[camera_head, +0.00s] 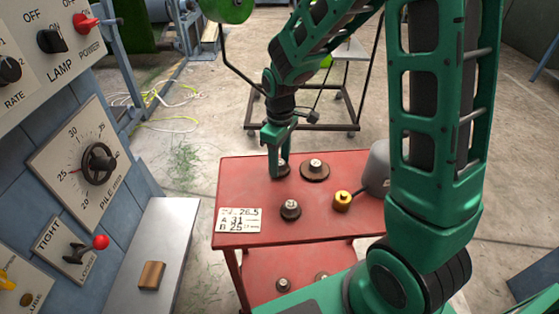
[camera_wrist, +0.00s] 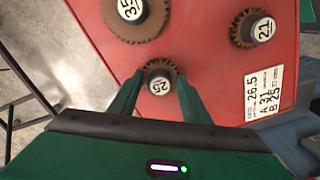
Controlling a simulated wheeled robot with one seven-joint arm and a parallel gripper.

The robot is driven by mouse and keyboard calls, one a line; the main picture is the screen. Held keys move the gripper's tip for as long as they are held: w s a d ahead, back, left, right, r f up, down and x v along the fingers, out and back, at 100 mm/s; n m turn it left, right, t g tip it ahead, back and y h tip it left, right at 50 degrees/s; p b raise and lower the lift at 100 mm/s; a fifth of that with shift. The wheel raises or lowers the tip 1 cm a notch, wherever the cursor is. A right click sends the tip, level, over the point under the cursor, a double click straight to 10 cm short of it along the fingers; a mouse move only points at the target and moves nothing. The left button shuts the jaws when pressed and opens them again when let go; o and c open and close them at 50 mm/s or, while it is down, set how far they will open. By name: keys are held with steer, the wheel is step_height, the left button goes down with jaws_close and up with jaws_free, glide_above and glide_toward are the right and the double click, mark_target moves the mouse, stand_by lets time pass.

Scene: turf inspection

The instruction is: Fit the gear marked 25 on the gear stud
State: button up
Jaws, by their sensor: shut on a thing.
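The gear marked 25 (camera_wrist: 158,86) is a small brown toothed gear with a pale numbered hub. In the wrist view it sits between the fingertips of my gripper (camera_wrist: 158,82), which is shut on it. In the head view my gripper (camera_head: 279,172) points down at the back left of the red table (camera_head: 235,186), and the finger hides most of the gear (camera_head: 284,162). I cannot tell whether the gear touches the table top. I cannot make out the gear stud in either view.
On the table are a larger gear marked 35 (camera_head: 315,171), a gear marked 21 (camera_head: 290,210), a brass knobbed piece (camera_head: 342,201), a grey rounded object (camera_head: 377,168) and a number card (camera_head: 239,220). A control panel (camera_head: 80,165) and a grey bench (camera_head: 155,250) stand left.

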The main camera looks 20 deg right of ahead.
mark_target(280, 162)
steer(key=shift+f, duration=0.1)
steer(key=o, duration=1.1)
step_height(280, 162, up, 12)
steer(key=shift+r, duration=0.15)
steer(key=s+d+m, duration=0.4)
steer(key=s+d, duration=0.1)
steer(key=s, duration=0.3)
steer(key=s+d+m, duration=0.5)
steer(key=s+d, duration=0.1)
steer(key=s, duration=0.3)
steer(key=s+d+r+m, duration=0.1)
steer(key=s+d+m, duration=0.4)
steer(key=s, duration=0.4)
steer(key=shift+s+d+r, duration=0.1)
steer(key=shift+s+d, duration=0.05)
steer(key=shift+d, duration=0.6)
